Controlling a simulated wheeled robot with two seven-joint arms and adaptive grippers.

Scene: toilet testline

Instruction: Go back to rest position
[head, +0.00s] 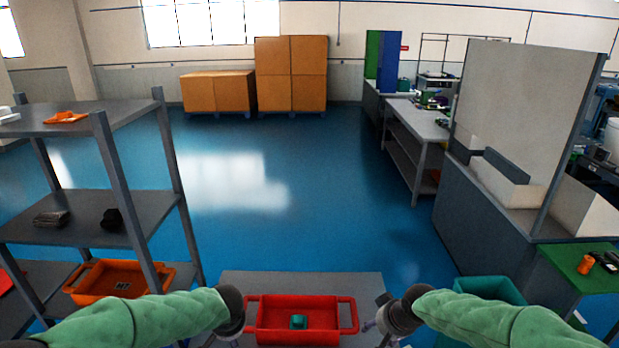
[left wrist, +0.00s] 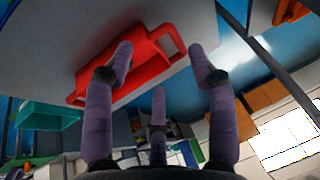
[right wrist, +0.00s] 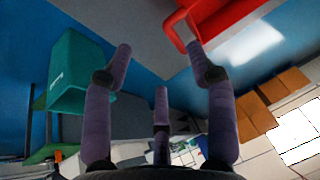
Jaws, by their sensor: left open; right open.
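My left gripper (left wrist: 160,70) is open and empty, its fingers spread in the left wrist view. In the head view it is at the left of the red tray (head: 265,338), mostly hidden behind my wrist. My right gripper (head: 374,322) is at the right of the tray, close to its right handle. In the right wrist view (right wrist: 160,70) its fingers are spread with nothing between them. The red tray stands on a grey table (head: 300,285) and holds a small teal object (head: 298,322). I cannot tell if either gripper touches a handle.
A grey shelf (head: 90,205) on the left holds an orange tray (head: 100,285) and small dark items. A teal bin (head: 490,288) is at the right, near a green-topped surface (head: 590,275). Orange boxes (head: 290,75) stand far back. The blue floor ahead is clear.

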